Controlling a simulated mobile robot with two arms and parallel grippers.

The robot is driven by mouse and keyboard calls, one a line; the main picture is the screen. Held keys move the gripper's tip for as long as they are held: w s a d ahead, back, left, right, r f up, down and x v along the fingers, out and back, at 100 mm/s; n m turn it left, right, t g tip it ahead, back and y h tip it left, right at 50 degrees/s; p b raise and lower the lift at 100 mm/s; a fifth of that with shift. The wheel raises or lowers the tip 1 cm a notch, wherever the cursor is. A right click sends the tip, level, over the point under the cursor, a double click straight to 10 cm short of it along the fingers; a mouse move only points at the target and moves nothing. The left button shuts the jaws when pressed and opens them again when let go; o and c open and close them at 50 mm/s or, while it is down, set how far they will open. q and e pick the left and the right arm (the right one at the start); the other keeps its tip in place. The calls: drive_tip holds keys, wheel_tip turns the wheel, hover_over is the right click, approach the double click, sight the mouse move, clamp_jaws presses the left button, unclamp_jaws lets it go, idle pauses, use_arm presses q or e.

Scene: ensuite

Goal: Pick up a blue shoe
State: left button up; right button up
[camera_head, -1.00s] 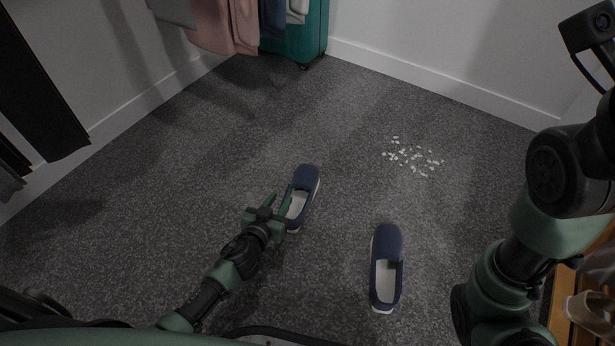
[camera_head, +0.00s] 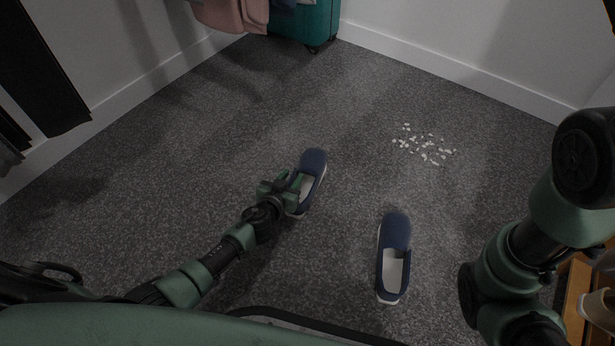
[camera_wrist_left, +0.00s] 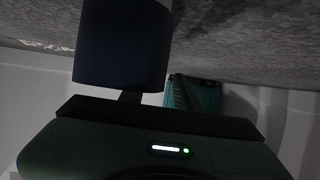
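Two blue slip-on shoes with pale insides and white soles stand on the grey carpet. The left shoe (camera_head: 314,162) is at the centre, and the right shoe (camera_head: 395,232) is nearer me and to the right. My left gripper (camera_head: 293,187) is at the left side of the left shoe, by its opening. The fingers overlap the shoe's edge, and I cannot tell whether they are closed on it. In the left wrist view a dark blue surface, apparently the left shoe (camera_wrist_left: 122,45), is very close and hides most of the fingers. My right gripper is out of view.
White bits (camera_head: 424,146) lie scattered on the carpet beyond the shoes. A teal suitcase (camera_head: 318,22) stands at the back wall beside hanging clothes (camera_head: 233,14). A wooden rack (camera_head: 577,300) is at the right edge. Carpet around the shoes is clear.

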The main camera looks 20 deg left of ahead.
use_arm(q)
clamp_jaws()
idle(1.3)
